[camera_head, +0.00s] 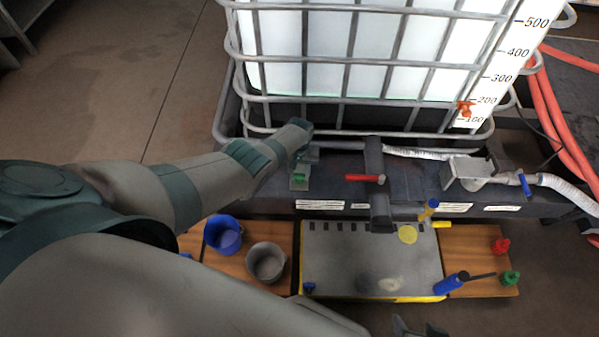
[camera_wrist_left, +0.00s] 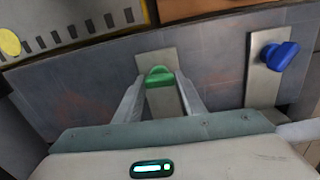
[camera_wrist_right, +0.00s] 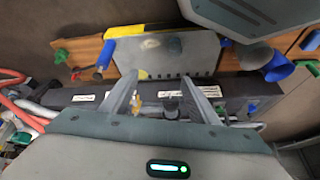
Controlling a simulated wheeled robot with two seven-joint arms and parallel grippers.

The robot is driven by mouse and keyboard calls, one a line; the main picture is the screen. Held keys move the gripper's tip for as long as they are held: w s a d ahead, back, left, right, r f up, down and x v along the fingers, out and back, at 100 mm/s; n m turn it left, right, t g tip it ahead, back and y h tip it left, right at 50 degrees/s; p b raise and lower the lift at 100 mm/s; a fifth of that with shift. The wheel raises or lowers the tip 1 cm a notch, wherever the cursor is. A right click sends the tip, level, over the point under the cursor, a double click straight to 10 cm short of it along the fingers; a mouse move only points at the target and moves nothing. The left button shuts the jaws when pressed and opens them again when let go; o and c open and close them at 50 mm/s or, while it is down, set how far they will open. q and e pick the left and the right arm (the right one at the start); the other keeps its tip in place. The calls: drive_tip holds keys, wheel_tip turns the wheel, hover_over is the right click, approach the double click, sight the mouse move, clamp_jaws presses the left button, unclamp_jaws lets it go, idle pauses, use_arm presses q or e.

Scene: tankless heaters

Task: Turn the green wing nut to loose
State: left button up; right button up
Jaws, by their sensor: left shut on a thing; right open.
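The green wing nut (camera_head: 299,179) sits on a small metal plate on the dark front ledge below the white tank. In the left wrist view the green wing nut (camera_wrist_left: 160,76) stands on its plate between my fingers. My left gripper (camera_head: 302,163) reaches down to it, and in the left wrist view my left gripper (camera_wrist_left: 162,88) is shut on the nut. My right gripper (camera_head: 418,328) is only partly in view at the bottom edge. In the right wrist view my right gripper (camera_wrist_right: 163,85) has its fingers spread, with nothing held between them.
A blue wing nut (camera_wrist_left: 280,56) is on a neighbouring plate. A red-handled valve (camera_head: 365,178) is right of the green nut. A blue cup (camera_head: 224,234), a grey cup (camera_head: 266,262) and a grey-and-yellow workbench top (camera_head: 370,262) lie in front. The caged tank (camera_head: 350,60) stands behind.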

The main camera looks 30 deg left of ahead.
use_arm(q)
drive_tip(key=n, duration=0.3)
drive_tip(key=shift+n, duration=0.4)
drive_tip(key=n, duration=0.3)
drive_tip(key=shift+s+p, duration=0.1)
drive_tip(key=shift+p, duration=0.2)
drive_tip(key=shift+n, duration=1.7)
use_arm(e)
drive_tip(key=shift+s+d+g, duration=0.3)
drive_tip(key=shift+d, duration=0.3)
drive_tip(key=shift+s+f, duration=0.1)
drive_tip(key=shift+s, duration=0.1)
